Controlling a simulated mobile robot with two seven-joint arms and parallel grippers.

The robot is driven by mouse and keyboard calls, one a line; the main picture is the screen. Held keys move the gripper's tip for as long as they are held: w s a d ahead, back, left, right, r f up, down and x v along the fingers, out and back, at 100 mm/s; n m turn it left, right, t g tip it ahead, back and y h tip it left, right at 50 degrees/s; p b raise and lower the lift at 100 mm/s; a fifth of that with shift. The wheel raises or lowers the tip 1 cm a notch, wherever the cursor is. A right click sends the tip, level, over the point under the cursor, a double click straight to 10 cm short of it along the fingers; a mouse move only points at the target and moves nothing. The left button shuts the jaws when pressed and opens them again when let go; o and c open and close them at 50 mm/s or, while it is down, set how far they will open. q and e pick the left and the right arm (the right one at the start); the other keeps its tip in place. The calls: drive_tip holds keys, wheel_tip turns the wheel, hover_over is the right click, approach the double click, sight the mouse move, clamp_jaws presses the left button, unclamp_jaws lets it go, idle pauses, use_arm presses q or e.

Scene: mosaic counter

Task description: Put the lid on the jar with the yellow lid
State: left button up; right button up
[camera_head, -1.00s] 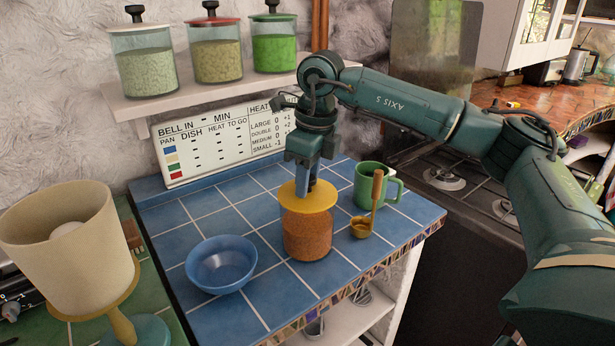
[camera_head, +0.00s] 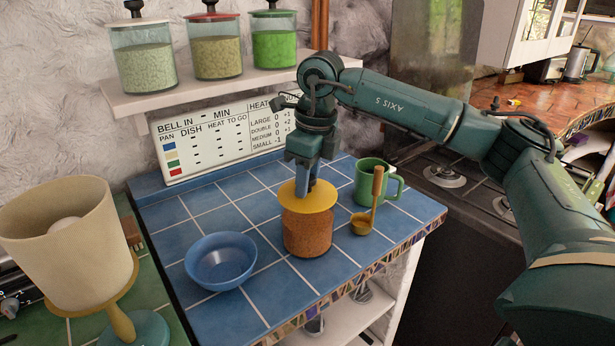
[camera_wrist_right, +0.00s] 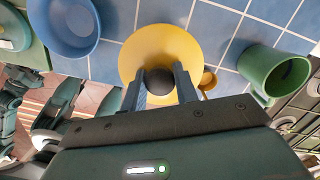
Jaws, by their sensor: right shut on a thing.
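The jar (camera_head: 308,236) with orange-brown contents stands upright on the blue tiled counter. The yellow lid (camera_head: 308,203) sits level at the jar's mouth; whether it is fully seated cannot be told. My right gripper (camera_head: 308,184) points down from above and is shut on the lid's dark knob. In the right wrist view the round lid (camera_wrist_right: 190,48) shows with its dark knob (camera_wrist_right: 158,82) between the two fingers, and it hides the jar below. My left gripper is not in view.
A blue bowl (camera_head: 221,262) stands left of the jar. A green mug (camera_head: 372,182) and a brass ladle (camera_head: 362,224) are close on the right. A lamp (camera_head: 62,240) stands at far left. A shelf (camera_head: 215,90) with several jars is behind.

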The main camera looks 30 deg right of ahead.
drive_tip(key=o, duration=1.6)
drive_tip(key=shift+c, duration=0.2)
drive_tip(key=shift+r, duration=0.1)
drive_tip(key=shift+r+p, duration=2.65)
drive_tip(key=shift+r, duration=0.8)
